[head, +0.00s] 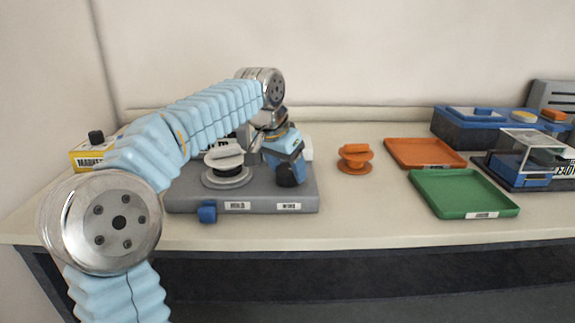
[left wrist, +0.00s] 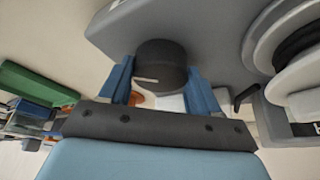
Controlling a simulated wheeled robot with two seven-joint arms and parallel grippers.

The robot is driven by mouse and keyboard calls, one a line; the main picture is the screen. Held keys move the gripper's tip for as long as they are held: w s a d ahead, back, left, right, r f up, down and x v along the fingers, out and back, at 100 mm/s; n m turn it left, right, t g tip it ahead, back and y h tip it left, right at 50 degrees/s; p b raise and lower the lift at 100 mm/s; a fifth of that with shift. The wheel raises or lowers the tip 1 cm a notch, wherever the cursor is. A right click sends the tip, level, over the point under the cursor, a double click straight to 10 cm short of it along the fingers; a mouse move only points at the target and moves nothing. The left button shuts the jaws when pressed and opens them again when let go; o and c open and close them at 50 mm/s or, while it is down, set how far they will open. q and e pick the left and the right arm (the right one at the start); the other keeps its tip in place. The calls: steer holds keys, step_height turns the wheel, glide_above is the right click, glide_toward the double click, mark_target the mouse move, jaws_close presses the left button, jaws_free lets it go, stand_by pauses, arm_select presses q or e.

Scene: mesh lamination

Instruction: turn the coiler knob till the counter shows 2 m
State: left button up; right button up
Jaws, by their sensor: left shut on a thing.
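The coiler is a grey base (head: 190,200) on the table with a pale-topped reel (head: 227,160) at its left. My left gripper (head: 289,170) is over the right side of this base, pointing down. In the left wrist view, its two blue fingers are shut on a dark round knob (left wrist: 160,65) with a pale line on its face. The knob sits between the fingers, against the grey base. I cannot make out a counter reading in either view. My right gripper is not in view.
An orange reel (head: 355,158) stands to the right. Beyond are an orange tray (head: 425,153), a green tray (head: 463,195) and a dark blue machine (head: 450,130). A yellow box (head: 85,160) stands at the left, partly behind my arm.

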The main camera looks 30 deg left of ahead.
arm_select(q)
steer(key=m+h, duration=0.1)
steer(key=m, duration=0.2)
steer(key=m+h, duration=0.1)
steer(key=m, duration=0.2)
steer(key=shift+w+a+g, duration=0.1)
steer(key=shift+a+g, duration=0.1)
steer(key=shift+g, duration=0.2)
steer(key=m, duration=0.2)
steer(key=m+g+h, duration=0.1)
steer(key=m, duration=0.2)
steer(key=shift+w+r+g, duration=0.1)
steer(key=shift+g, duration=0.2)
steer(key=shift+m+h, duration=0.3)
steer(key=o, duration=1.1)
steer(key=shift+c, duration=0.2)
